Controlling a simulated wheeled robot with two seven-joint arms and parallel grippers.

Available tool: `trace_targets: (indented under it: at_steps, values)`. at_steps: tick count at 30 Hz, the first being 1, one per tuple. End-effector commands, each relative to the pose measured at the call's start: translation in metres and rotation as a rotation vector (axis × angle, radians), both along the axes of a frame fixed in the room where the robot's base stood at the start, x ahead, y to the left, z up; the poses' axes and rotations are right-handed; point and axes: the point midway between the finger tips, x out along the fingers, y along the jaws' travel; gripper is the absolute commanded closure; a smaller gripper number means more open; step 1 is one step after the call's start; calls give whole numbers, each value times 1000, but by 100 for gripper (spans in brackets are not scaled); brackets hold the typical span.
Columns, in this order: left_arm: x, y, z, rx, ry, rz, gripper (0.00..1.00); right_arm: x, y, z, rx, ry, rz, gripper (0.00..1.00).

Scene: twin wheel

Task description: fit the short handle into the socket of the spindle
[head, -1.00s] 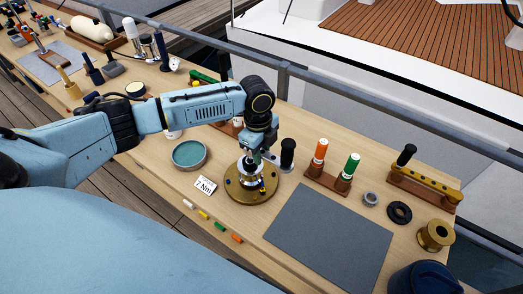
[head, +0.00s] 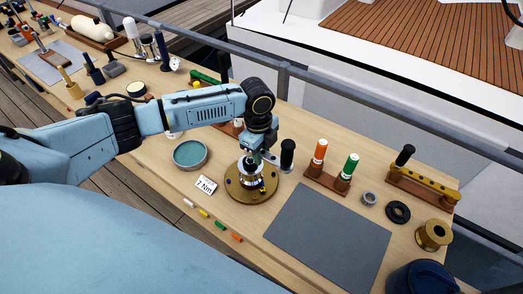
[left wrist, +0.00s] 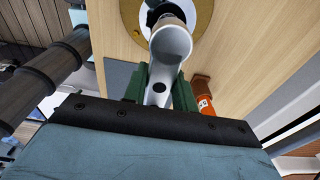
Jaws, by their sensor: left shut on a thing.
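The spindle (head: 247,171) stands upright on a round brass base (head: 240,192) on the bench. The base's edge also shows at the top of the left wrist view (left wrist: 130,15). My left gripper (left wrist: 160,85) is shut on a short grey metal handle (left wrist: 171,45), with green fingers on either side of it. The handle's far round end is over the spindle; I cannot tell whether it is seated in the socket. In the head view my left gripper (head: 262,156) is just above the spindle and partly hides the handle. My right gripper is out of view.
A black upright cylinder (head: 287,155) is close right of my gripper. A rack holds orange (head: 320,150) and green (head: 349,166) cylinders. A teal dish (head: 189,154) and a "7 Nm" card (head: 206,185) are left of the base. A grey mat (head: 328,238) lies clear at front right.

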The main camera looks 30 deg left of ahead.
Motion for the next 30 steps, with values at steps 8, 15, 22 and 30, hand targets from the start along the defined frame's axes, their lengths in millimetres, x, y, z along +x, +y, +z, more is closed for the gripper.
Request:
trace_targets:
  at_steps: [8, 15, 22, 30]
  values:
    - [1, 0, 1, -1, -2, -1, 100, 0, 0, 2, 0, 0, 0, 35]
    - [1, 0, 1, -1, -2, -1, 100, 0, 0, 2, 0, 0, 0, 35]
    - [0, -1, 2, -1, -1, -1, 100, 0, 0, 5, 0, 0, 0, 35]
    - [1, 0, 1, -2, -1, -1, 100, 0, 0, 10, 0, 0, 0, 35]
